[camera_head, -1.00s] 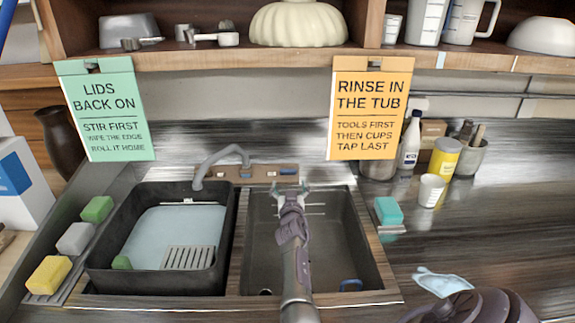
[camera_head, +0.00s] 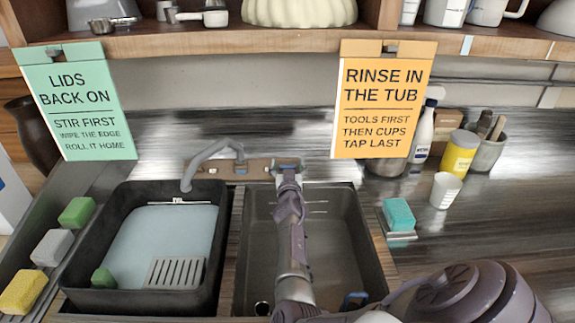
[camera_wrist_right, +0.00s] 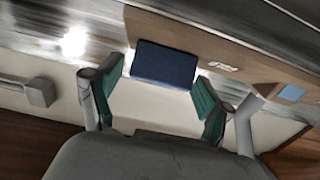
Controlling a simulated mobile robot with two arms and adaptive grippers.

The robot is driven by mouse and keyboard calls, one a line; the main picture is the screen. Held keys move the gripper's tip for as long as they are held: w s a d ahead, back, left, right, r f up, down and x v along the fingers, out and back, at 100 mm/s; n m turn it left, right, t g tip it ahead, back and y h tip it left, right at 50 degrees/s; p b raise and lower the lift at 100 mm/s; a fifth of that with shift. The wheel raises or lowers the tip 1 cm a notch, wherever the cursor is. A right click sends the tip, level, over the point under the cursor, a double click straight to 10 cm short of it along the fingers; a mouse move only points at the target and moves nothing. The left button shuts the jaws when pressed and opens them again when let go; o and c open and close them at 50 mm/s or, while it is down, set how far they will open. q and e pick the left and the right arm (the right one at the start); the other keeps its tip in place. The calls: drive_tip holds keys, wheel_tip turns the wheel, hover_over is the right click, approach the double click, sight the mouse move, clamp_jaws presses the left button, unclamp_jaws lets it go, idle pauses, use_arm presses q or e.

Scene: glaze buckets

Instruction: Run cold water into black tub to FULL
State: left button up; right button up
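The black tub (camera_head: 75,262) stands in the left basin, with pale blue water (camera_head: 160,235) in it below the rim. A small white mark (camera_head: 192,203) is on its far inner wall; its text is too small to read. My right gripper (camera_head: 288,165) is at the tap's wooden board (camera_head: 258,168). In the right wrist view its green-padded fingers (camera_wrist_right: 160,68) are open either side of a dark blue block (camera_wrist_right: 165,62). My left gripper is out of view.
A grey slatted grate (camera_head: 175,272) and a green sponge (camera_head: 104,278) are in the tub. The right basin (camera_head: 340,250) lies under my right arm. An orange sign (camera_head: 385,100) hangs right of the gripper; a teal sponge (camera_head: 398,214) sits beside the basin.

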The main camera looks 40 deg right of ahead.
drive_tip(key=shift+f, duration=0.1)
drive_tip(key=c, duration=0.5)
drive_tip(key=shift+c, duration=1.8)
drive_tip(key=n+t+y+p, duration=0.1)
drive_tip(key=n+p, duration=0.1)
drive_tip(key=p, duration=0.1)
drive_tip(key=r+n+t+y+p, duration=0.1)
drive_tip(key=n+y+p, duration=0.1)
drive_tip(key=p, duration=0.1)
drive_tip(key=shift+d+n+y+p, duration=0.1)
drive_tip(key=shift+n+y+p, duration=0.2)
drive_tip(key=shift+n+p, duration=0.1)
drive_tip(key=shift+w+f+n+t+y+p, duration=0.1)
drive_tip(key=shift+f+n+t+y+p, duration=0.15)
drive_tip(key=shift+n+y, duration=0.25)
drive_tip(key=shift+f+n+t+y+p, duration=0.15)
drive_tip(key=shift+n+y+p, duration=0.15)
drive_tip(key=shift+n+y, duration=0.2)
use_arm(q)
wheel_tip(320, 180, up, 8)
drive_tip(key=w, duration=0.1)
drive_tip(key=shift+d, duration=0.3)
use_arm(e)
drive_tip(key=shift+f, duration=0.1)
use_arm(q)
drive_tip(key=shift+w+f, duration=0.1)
